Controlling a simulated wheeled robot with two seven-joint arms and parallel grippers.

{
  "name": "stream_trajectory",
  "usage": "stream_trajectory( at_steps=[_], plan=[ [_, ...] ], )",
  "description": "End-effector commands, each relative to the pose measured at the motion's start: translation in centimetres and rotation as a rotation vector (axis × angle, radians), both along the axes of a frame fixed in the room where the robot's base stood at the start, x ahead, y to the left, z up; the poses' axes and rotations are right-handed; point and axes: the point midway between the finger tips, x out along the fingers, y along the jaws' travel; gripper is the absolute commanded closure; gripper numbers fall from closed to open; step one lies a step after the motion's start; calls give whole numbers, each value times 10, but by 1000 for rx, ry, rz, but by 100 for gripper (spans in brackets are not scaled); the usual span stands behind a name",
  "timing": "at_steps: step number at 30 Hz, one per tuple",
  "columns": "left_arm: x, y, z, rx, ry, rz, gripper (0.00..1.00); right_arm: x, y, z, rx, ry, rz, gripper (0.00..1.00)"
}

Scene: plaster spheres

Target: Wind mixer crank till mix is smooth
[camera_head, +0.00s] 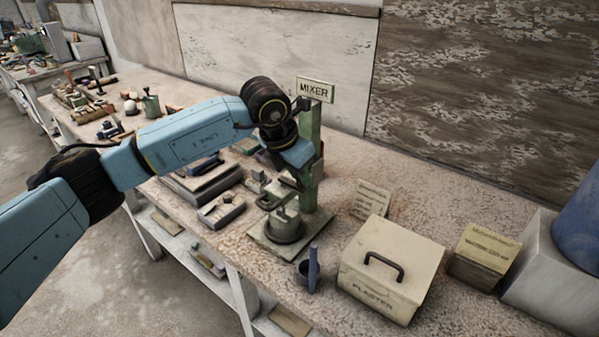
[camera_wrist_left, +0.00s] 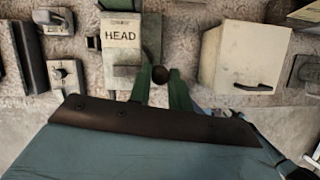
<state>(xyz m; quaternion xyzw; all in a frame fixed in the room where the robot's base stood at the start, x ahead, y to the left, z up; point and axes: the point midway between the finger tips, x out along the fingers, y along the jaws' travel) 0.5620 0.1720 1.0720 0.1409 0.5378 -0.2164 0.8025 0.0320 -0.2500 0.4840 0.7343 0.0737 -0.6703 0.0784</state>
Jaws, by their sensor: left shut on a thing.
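The mixer (camera_head: 307,188) is a green upright post on a base plate, with a "MIXER" sign (camera_head: 315,90) above it. My left gripper (camera_head: 290,183) is at the mixer, above the pot, partly hidden by my own wrist. In the left wrist view, the left gripper (camera_wrist_left: 161,88) has its two fingers around a dark round crank knob (camera_wrist_left: 160,74), beside the mixer's pale "HEAD" block (camera_wrist_left: 121,43). The rest of the crank is hidden. My right gripper is not in view.
A cream "PLASTER" box (camera_head: 390,268) with a black handle stands right of the mixer. Trays (camera_head: 205,180) lie to the left. A card (camera_head: 371,200) stands behind the box.

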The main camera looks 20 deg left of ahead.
Motion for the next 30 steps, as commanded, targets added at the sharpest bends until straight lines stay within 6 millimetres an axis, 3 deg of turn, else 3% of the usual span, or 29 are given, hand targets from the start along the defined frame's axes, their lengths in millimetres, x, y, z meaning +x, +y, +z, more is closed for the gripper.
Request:
stream_trajectory(
  at_steps=[6,7,12,23,30],
  plan=[
    [1,0,2,-2,-4,0,100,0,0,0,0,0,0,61],
    [1,0,2,-3,-4,1,78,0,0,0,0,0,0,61],
    [0,0,1,-2,-2,1,59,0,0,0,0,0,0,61],
    [-1,2,7,-1,-2,2,59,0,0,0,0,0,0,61],
    [-15,11,49,-1,-7,1,59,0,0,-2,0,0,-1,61]
  ],
)
